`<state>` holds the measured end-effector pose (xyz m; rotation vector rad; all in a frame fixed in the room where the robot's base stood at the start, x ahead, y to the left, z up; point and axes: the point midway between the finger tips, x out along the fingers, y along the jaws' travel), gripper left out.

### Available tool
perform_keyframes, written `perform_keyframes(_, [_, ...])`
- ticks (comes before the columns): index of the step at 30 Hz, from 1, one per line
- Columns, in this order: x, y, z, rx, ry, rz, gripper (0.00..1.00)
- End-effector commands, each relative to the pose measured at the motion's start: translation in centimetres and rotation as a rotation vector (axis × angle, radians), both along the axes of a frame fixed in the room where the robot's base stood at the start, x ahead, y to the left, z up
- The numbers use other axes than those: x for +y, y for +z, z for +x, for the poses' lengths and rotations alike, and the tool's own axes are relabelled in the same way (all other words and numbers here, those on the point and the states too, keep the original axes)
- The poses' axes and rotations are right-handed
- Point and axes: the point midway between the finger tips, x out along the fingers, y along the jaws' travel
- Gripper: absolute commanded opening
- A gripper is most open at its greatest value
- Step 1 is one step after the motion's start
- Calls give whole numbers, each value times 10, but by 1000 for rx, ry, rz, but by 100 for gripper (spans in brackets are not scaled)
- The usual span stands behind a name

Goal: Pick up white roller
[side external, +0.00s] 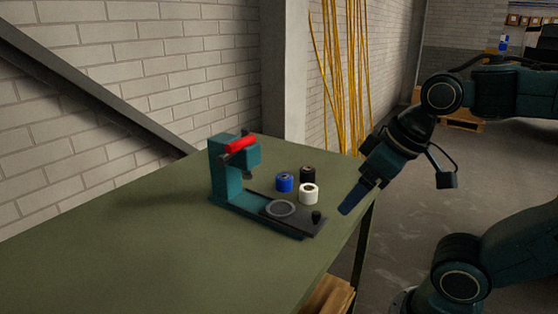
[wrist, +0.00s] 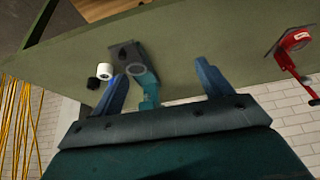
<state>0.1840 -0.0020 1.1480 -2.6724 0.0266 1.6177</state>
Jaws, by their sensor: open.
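The white roller (side external: 308,194) stands upright on the green table, in front of a black roller (side external: 307,174) and to the right of a blue roller (side external: 285,182). In the wrist view the white roller (wrist: 104,71) is left of my gripper's fingers, with the black roller (wrist: 93,83) beside it; the blue roller is mostly hidden behind a finger. My gripper (side external: 346,210) is above the table's right edge, to the right of the white roller and apart from it. In the wrist view its two blue fingers (wrist: 160,75) are spread wide, with nothing held between them.
A teal press with a red handle (side external: 241,144) stands left of the rollers; its dark base plate (side external: 308,223) reaches close to the white roller. A red tool (wrist: 292,45) is at the right in the wrist view. The table's left part (side external: 110,230) is clear.

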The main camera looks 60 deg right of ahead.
Motion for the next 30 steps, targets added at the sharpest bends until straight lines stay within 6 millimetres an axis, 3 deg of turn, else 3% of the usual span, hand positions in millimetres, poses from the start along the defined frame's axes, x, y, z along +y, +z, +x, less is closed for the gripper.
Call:
perform_keyframes(5, [-8, 8, 18, 35, -73, 19, 78])
perform_keyframes(14, [-35, 23, 68, 117, -274, 72, 78])
perform_keyframes(23, [-75, 24, 122, 199, -488, 127, 78])
perform_keyframes(30, [-116, 13, 161, 261, -662, 171, 78])
